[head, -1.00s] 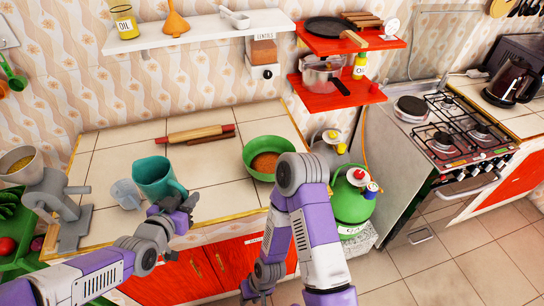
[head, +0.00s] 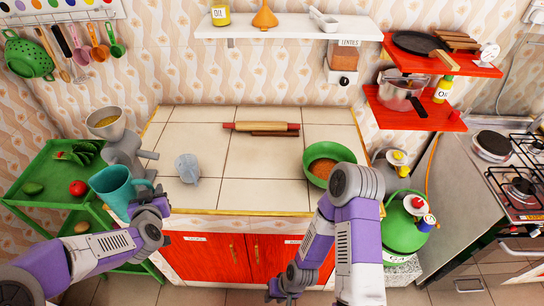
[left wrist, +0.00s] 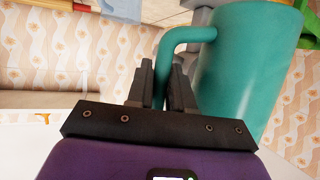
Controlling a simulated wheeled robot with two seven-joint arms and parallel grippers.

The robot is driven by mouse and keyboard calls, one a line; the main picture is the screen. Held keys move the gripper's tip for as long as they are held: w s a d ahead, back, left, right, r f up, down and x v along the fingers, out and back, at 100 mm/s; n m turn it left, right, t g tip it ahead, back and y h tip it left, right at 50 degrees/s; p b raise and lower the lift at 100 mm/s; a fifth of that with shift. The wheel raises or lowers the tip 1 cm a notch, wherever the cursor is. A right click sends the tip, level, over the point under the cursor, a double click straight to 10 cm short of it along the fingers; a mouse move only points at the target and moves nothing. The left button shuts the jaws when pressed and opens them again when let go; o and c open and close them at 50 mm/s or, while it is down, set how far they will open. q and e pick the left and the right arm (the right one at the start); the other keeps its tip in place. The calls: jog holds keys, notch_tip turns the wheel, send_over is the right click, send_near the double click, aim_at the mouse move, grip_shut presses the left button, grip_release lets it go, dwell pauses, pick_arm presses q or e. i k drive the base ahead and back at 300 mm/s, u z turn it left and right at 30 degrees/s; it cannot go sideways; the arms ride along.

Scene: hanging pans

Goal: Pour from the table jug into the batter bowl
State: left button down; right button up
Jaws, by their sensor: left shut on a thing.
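The teal jug (head: 117,190) is upright or nearly so, off the table's left front edge, in front of the green cart. My left gripper (head: 156,200) is shut on its handle. The left wrist view shows the jug (left wrist: 245,65) with its curved handle between the gripper's fingers (left wrist: 166,80). The jug's contents cannot be made out. The green batter bowl (head: 345,154) stands at the table's right front and holds brown stuff. My right arm covers a little of its front. My right gripper (head: 283,291) hangs low before the red cabinet, its jaws unclear.
A grey grinder (head: 124,150) stands at the table's left edge. A green gas bottle (head: 405,225) stands right of the table. The table's middle front is clear.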

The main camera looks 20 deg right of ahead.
aim_at(318, 159)
jog(key=u, duration=1.35)
jog(key=k, duration=1.5)
jog(key=z, duration=1.85)
jog(key=i, duration=0.5)
jog(key=z, duration=0.05)
